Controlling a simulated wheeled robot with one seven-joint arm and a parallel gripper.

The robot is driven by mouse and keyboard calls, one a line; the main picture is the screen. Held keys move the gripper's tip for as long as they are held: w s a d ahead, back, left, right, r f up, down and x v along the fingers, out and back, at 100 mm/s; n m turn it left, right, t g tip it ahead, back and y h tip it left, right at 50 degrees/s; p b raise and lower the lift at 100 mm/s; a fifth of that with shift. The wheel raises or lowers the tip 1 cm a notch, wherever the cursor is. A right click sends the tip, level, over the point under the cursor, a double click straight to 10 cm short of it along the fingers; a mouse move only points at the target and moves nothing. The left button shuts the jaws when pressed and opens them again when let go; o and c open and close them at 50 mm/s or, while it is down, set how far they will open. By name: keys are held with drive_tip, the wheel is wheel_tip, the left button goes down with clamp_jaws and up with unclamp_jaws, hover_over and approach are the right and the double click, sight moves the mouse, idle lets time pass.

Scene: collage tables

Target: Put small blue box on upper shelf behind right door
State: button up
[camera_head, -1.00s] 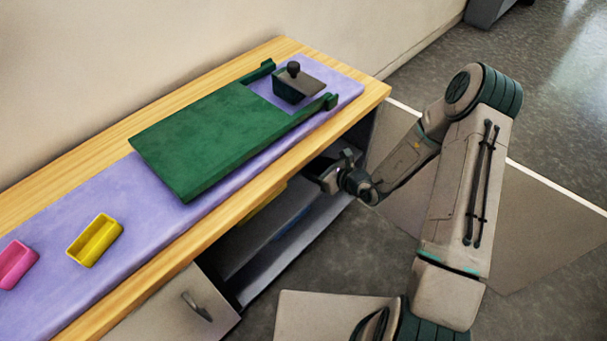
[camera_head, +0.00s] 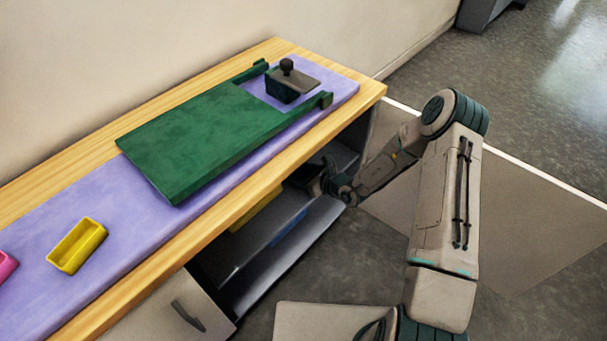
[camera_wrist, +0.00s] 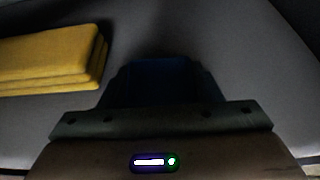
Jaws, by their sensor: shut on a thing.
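My gripper (camera_head: 322,182) reaches through the open right side of the cabinet, at the height of the upper shelf (camera_head: 275,228). In the wrist view a dark blue shape, the small blue box (camera_wrist: 155,80), sits right at my gripper, which is shut on it. It is deep in shadow, and whether it touches the shelf (camera_wrist: 205,40) cannot be told. In the head view the box cannot be made out. The right door (camera_head: 490,210) stands wide open to the right of my arm.
A folded yellow cloth (camera_wrist: 50,58) lies on the shelf left of the box; it also shows in the head view (camera_head: 258,212). A blue thing (camera_head: 290,227) shows low inside the cabinet. The left door (camera_head: 170,312) is shut.

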drive_tip(key=shift+f, duration=0.2)
drive_tip(key=o, duration=1)
drive_tip(key=shift+s+d+r, duration=0.15)
drive_tip(key=shift+d+r, duration=0.05)
drive_tip(key=shift+r, duration=0.15)
drive_tip(key=p+v, duration=0.3)
drive_tip(key=v, duration=0.8)
drive_tip(key=shift+s+d+r, duration=0.15)
